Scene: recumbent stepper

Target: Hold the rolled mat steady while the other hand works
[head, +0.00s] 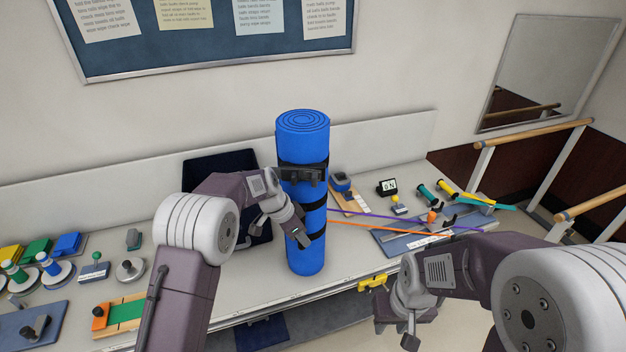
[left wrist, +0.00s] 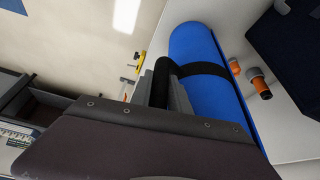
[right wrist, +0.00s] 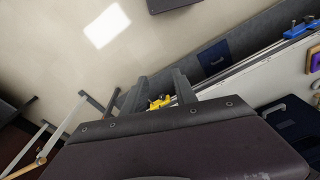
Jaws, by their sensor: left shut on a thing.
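The rolled mat (head: 303,255) is blue and stands upright at the front of the bench, with black straps around it. It also shows in the left wrist view (left wrist: 195,45), with a strap across it.
A purple band (head: 375,215) and an orange band (head: 365,229) stretch from near the mat to a blue-grey board (head: 398,242) on the right. A dark navy case (head: 215,165) is behind the left arm. Stamps and discs crowd the bench's left; wooden rails (head: 535,132) stand right.

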